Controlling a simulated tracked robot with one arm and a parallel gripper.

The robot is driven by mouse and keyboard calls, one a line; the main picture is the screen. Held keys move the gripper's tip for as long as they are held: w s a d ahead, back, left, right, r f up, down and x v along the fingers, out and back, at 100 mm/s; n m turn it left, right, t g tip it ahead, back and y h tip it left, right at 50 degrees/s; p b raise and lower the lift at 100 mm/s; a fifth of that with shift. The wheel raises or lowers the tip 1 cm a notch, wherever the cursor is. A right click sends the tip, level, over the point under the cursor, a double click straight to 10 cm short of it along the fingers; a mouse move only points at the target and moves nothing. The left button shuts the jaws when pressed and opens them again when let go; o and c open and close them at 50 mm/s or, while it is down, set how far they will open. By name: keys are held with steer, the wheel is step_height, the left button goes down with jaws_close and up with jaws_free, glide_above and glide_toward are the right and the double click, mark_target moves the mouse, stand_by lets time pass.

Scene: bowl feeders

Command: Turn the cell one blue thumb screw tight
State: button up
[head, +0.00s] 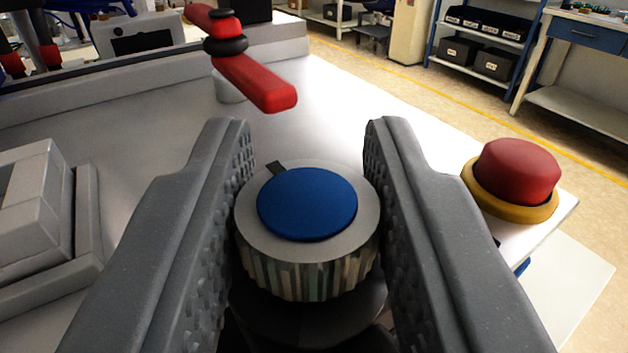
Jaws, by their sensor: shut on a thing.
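The blue thumb screw (307,204) is in the middle of the head view, low between my fingers. It has a round blue cap, a grey top ring with a small dark mark at its upper left, and a ribbed side. My gripper (308,170) has one grey textured finger on each side of the screw, shut on its ribbed rim. The screw stands upright over a dark round base, which is partly hidden below it.
A red lever (254,80) with a black pivot stands behind the screw on the white table top (340,110). A red push button (517,172) on a yellow collar is to the right, near the table edge. A grey block (35,205) lies at the left.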

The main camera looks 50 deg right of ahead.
steer(key=o, duration=1)
steer(key=shift+c, duration=0.2)
steer(key=shift+a, duration=0.1)
steer(key=b+v, duration=0.9)
steer(key=v, duration=0.4)
steer(key=shift+s+a+b, duration=0.25)
steer(key=shift+b, duration=0.1)
